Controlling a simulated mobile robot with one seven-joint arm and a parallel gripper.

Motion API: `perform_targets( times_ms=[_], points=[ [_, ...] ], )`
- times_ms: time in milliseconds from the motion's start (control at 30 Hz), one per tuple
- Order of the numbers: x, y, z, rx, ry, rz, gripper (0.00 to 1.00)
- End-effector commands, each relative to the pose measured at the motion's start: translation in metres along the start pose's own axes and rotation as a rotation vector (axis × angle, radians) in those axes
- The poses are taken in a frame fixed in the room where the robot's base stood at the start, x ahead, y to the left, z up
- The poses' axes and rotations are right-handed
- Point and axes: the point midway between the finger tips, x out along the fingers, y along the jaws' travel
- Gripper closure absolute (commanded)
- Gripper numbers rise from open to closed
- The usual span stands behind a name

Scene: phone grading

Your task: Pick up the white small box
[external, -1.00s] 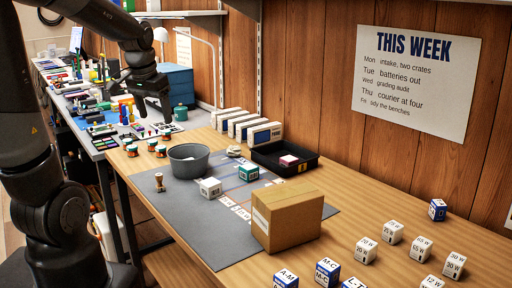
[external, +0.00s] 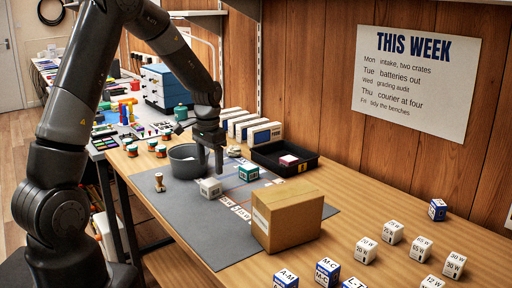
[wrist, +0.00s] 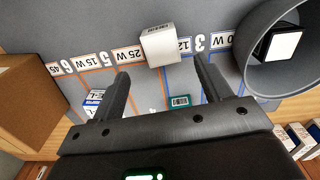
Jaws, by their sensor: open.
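The white small box (external: 210,187) sits on the grey mat (external: 190,220), just in front of the grey bowl (external: 188,165). In the wrist view the white small box (wrist: 160,46) lies at top centre, beyond the fingertips and across the label strip. My gripper (external: 210,165) points down above and close to the box in the external view. In the wrist view my gripper (wrist: 163,70) is open with nothing between its fingers. A green-and-white box (external: 249,172) stands behind the white one; it also shows in the wrist view (wrist: 180,101).
A large cardboard box (external: 288,217) stands on the mat to the right. A black tray (external: 284,158) holds a pink-and-white box. In the wrist view, a blue-and-white box (wrist: 95,101) is near the left finger and a dark, white-topped item lies in the bowl (wrist: 256,75).

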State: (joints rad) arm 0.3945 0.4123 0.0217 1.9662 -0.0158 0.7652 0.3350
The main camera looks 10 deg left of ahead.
Motion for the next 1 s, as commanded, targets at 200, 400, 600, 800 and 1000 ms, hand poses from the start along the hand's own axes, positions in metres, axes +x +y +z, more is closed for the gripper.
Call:
perform_targets(
  times_ms=[200,400,600,800,1000],
  points=[
    [0.025,0.0,0.0,0.0,0.0,0.0,0.29],
    [0.047,-0.001,0.002,0.0,-0.003,0.002,0.29],
    [0.074,-0.003,0.002,0.0,-0.002,0.001,0.29],
    [0.078,-0.003,0.001,0.0,0.002,0.0,0.29],
    [0.078,-0.003,0.001,0.0,0.001,0.0,0.36]
  ],
)
